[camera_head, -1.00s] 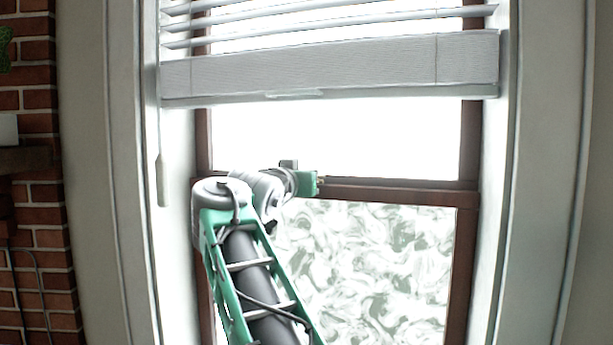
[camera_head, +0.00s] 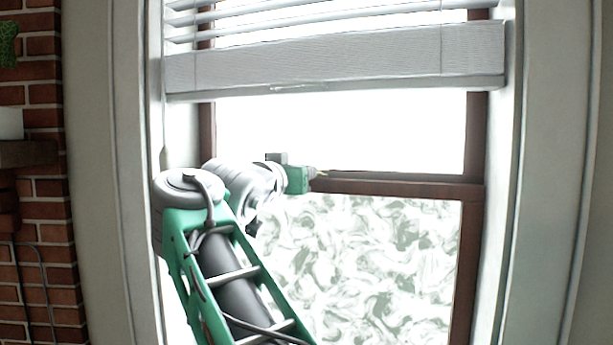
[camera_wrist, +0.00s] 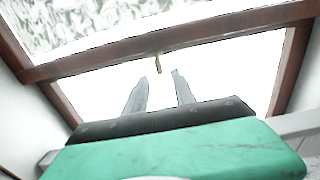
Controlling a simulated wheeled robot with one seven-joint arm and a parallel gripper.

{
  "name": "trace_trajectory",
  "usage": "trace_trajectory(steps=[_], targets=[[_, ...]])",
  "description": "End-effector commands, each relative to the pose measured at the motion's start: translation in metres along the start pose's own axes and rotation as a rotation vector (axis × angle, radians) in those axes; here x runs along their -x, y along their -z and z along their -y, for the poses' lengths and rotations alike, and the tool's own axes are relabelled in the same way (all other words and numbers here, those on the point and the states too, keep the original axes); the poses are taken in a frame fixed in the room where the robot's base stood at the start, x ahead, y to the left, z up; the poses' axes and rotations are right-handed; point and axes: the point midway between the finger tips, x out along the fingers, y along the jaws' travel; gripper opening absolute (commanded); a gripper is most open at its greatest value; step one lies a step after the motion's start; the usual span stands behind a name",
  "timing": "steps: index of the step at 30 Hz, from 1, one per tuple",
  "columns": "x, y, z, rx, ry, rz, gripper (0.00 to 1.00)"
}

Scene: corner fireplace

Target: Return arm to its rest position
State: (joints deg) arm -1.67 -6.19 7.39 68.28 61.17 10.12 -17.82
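My gripper (camera_head: 320,174) shows small in the head view, at the end of my green and grey arm, in front of the window's middle rail. In the wrist view the two grey fingers of my gripper (camera_wrist: 160,76) stand apart with nothing between them. The gripper is open and empty. Beyond the fingertips, a small brass-coloured piece (camera_wrist: 158,64) sits on the brown window rail (camera_wrist: 200,37); I cannot tell the exact gap to it.
A brown-framed window (camera_head: 400,188) fills the middle, with a patterned lower pane (camera_head: 365,260). A partly raised white blind (camera_head: 335,55) hangs above the arm. Pale window trim (camera_head: 105,180) stands on the left, with a brick wall (camera_head: 40,210) and dark mantel (camera_head: 25,153) beyond it.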

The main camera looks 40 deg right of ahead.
Motion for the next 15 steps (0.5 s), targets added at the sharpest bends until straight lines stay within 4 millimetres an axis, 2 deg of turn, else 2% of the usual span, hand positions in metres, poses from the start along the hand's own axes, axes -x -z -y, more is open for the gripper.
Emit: trace_trajectory(steps=[3,15], targets=[[0.0086,-0.0003,-0.0001,0.001,0.001,0.000,0.32],[0.0086,-0.0015,0.0001,-0.027,0.001,0.008,0.32]])
